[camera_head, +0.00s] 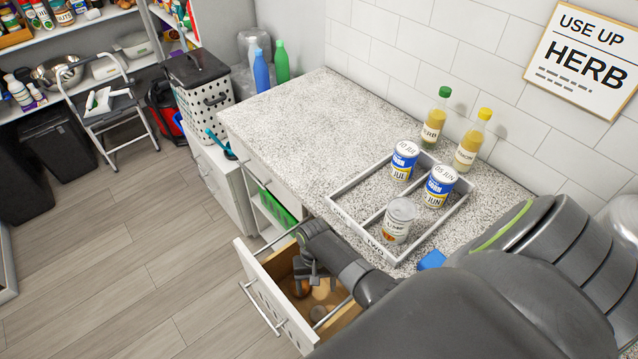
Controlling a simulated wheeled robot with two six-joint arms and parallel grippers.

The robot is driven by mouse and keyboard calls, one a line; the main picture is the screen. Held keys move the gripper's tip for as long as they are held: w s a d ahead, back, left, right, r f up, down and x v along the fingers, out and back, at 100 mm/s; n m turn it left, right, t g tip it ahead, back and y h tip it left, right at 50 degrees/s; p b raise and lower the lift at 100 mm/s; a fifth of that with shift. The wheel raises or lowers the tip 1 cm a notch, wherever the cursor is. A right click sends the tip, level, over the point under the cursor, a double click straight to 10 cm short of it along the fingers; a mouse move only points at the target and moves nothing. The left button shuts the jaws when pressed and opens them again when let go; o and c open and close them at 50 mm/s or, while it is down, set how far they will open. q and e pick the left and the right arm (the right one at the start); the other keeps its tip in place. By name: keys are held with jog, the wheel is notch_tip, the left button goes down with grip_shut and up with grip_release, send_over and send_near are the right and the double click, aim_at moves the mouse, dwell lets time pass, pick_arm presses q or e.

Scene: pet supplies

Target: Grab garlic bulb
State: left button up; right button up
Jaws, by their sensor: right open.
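My right arm reaches in from the right and down to an open drawer (266,290) under the counter. My right gripper (310,280) is open and points down into the drawer, just above several small rounded brown and tan items. A tan item (321,292) lies beside the fingers, and a paler brownish one (318,313) lies nearer the drawer's front. I cannot tell which of these is the garlic bulb, as they are small and partly hidden by the gripper and arm. My left gripper is not in view.
A divided tray (345,208) with three cans stands on the speckled counter (290,115) above the drawer. Two bottles (435,118) stand behind it by the wall. A green basket (277,213) sits under the counter.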

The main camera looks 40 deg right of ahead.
aim_at(318, 309)
jog(key=x, duration=0.5)
jog(key=shift+b, duration=0.4)
jog(key=shift+s+f, duration=0.2)
jog(key=shift+f, duration=0.4)
jog(key=x, duration=0.1)
jog(key=b+x, duration=0.1)
jog(key=x, duration=0.1)
jog(key=shift+s+a+f, duration=0.1)
jog(key=shift+s+a, duration=0.1)
jog(key=shift+s, duration=0.15)
jog(key=shift+s+a+f, duration=0.1)
jog(key=shift+f, duration=0.55)
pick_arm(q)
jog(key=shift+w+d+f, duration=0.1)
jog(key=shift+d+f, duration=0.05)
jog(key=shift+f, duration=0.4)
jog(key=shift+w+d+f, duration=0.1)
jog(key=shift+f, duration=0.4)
pick_arm(e)
jog(key=c, duration=1.1)
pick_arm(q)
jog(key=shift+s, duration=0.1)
pick_arm(e)
jog(key=shift+o, duration=0.2)
jog(key=shift+r, duration=0.1)
